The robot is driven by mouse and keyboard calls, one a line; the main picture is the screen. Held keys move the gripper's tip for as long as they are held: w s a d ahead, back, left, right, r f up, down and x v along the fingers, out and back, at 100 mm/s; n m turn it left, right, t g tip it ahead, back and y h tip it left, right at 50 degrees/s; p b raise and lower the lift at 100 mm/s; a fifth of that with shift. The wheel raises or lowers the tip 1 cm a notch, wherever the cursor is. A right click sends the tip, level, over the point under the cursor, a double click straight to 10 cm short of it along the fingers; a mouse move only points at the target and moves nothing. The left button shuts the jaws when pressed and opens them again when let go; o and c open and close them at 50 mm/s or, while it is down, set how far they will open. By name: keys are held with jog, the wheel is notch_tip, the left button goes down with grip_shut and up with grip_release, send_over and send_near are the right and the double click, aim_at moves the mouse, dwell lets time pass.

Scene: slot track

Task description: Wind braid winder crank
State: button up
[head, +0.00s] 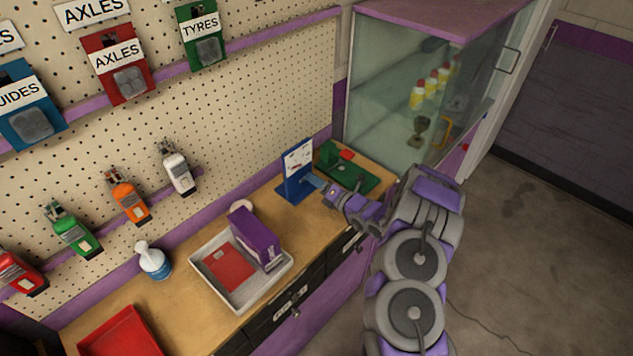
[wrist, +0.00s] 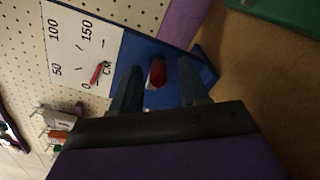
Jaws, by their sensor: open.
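A blue upright stand (head: 291,186) with a white panel stands on the bench, at the back right. A red knob (wrist: 157,72) shows between my fingertips, apparently untouched. My gripper (wrist: 160,84) is open and empty, close in front of the stand. I cannot tell whether the knob is the winder's crank handle. In the head view, my wrist hides part of the stand's right side.
A green base (head: 362,181) with a red piece (head: 346,154) lies just behind my gripper. A grey tray (head: 213,281) with a purple box (head: 254,238) is to the left. A glass cabinet (head: 385,100) stands behind. Pegboard lines the left.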

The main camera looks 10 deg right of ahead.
jog(key=shift+c, duration=0.3)
grip_shut()
jog(key=shift+r+n, duration=0.1)
jog(key=shift+n, duration=0.3)
dwell(0.5)
jog(key=n+b, duration=0.1)
jog(key=n, duration=0.1)
jog(key=shift+a+r+n+b, duration=0.1)
jog(key=shift+r+n+b, duration=0.2)
jog(key=shift+r+b, duration=0.1)
jog(key=n+b, duration=0.1)
jog(key=n, duration=0.2)
jog(key=shift+s+a+r+n+b, duration=0.2)
jog(key=shift+r+n+b, duration=0.15)
jog(key=shift+r+n, duration=0.05)
jog(key=n, duration=0.1)
jog(key=n+b, duration=0.2)
jog(key=shift+s+a+r+n, duration=0.2)
jog(key=shift+s+a+n, duration=0.05)
jog(key=shift+a+n, duration=0.05)
jog(key=n+b, duration=0.1)
jog(key=n, duration=0.1)
jog(key=a+n+b, duration=0.1)
jog(key=n, duration=0.1)
jog(key=s+n+b, duration=0.1)
jog(key=n, duration=0.1)
jog(key=shift+a+r+b, duration=0.15)
jog(key=shift+b, duration=0.15)
